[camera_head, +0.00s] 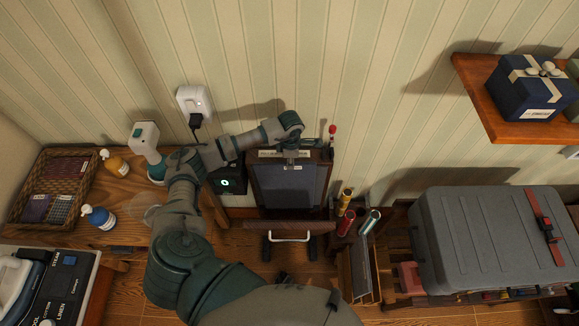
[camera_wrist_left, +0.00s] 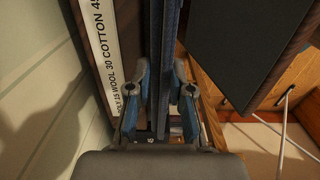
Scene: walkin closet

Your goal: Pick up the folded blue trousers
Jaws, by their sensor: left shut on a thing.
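The folded blue trousers (camera_head: 288,188) hang as a flat dark blue panel inside the open wooden trouser press (camera_head: 290,226) against the wall. My left gripper (camera_head: 291,158) reaches down over their top edge from my arm above. In the left wrist view the gripper (camera_wrist_left: 160,92) is shut on the dark blue folded cloth (camera_wrist_left: 173,45), which runs up between its two fingers. A white press label (camera_wrist_left: 101,45) with fabric names stands close on the left there, and a dark padded board (camera_wrist_left: 245,45) leans on the right. My right gripper is out of view.
A wooden table with a basket (camera_head: 22,205), bottles (camera_head: 98,217) and a white handheld device (camera_head: 146,140) stands left. Rolled items (camera_head: 345,201) sit right of the press. A grey suitcase (camera_head: 480,240) lies farther right, below a shelf (camera_head: 500,122) holding a blue gift box (camera_head: 530,92).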

